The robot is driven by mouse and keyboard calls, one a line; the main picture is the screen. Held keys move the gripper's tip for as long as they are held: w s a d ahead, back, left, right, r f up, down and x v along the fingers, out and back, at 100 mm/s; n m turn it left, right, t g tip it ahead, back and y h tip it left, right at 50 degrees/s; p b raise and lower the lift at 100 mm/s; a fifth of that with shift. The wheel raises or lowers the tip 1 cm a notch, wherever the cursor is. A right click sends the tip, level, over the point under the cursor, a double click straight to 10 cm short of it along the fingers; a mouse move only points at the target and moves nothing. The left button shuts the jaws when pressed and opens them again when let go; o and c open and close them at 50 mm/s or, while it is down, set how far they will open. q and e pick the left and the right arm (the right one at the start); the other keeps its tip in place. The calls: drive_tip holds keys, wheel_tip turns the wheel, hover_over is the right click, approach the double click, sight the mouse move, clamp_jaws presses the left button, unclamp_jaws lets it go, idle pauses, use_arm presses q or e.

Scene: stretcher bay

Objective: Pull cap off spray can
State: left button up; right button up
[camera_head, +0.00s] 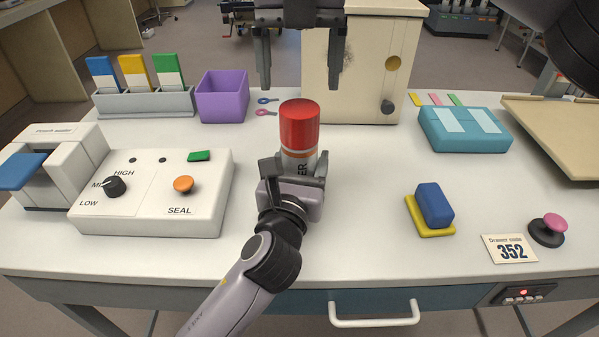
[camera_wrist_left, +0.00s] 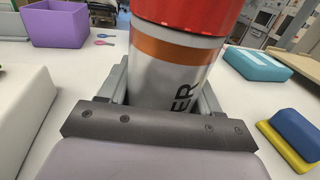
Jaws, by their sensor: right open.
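The spray can (camera_head: 299,160) is grey with an orange band and dark lettering, and its red cap (camera_head: 299,122) is on top. It is upright on the white table's middle, its lower part hidden by my left gripper (camera_head: 295,168). That gripper has a finger on each side of the can body, closed against it. In the left wrist view the can (camera_wrist_left: 165,75) stands between the fingers, with the lower part of the red cap (camera_wrist_left: 185,12) above. My right gripper (camera_head: 301,86) hangs from the top of the head view, open and empty, its fingers apart above and behind the cap.
A white control box (camera_head: 150,215) with knobs is left of the can. A purple bin (camera_head: 222,98) and a beige cabinet (camera_head: 365,65) stand behind. A blue block on a yellow pad (camera_head: 430,232) is at right. The table between is clear.

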sight(297, 107)
drive_tip(key=shift+o, duration=0.4)
drive_tip(key=shift+s+d+n+y, duration=0.1)
drive_tip(key=shift+n+y, duration=0.05)
drive_tip(key=shift+n, duration=0.45)
drive_tip(key=shift+s+d+n+y, duration=0.1)
drive_tip(key=shift+n+y, duration=0.05)
drive_tip(key=shift+n, duration=0.45)
drive_tip(key=n, duration=0.2)
drive_tip(key=n+y, duration=0.1)
drive_tip(key=shift+s+d+r+n+t, duration=0.3)
drive_tip(key=shift+r, duration=0.05)
drive_tip(key=n, duration=0.1)
drive_tip(key=d+r+n+y, duration=0.1)
drive_tip(key=n, duration=0.1)
drive_tip(key=shift+s+r+t, duration=0.1)
drive_tip(key=shift+s+t, duration=0.1)
drive_tip(key=shift+t, duration=0.2)
drive_tip(key=a+f+n, duration=0.1)
drive_tip(key=f, duration=0.2)
drive_tip(key=w+a+f+n, duration=0.1)
drive_tip(key=f, duration=0.2)
drive_tip(key=w+a+f+n+y, duration=0.1)
drive_tip(key=f, duration=0.2)
drive_tip(key=shift+f+t, duration=0.25)
drive_tip(key=shift+t, duration=0.15)
drive_tip(key=c, duration=1.2)
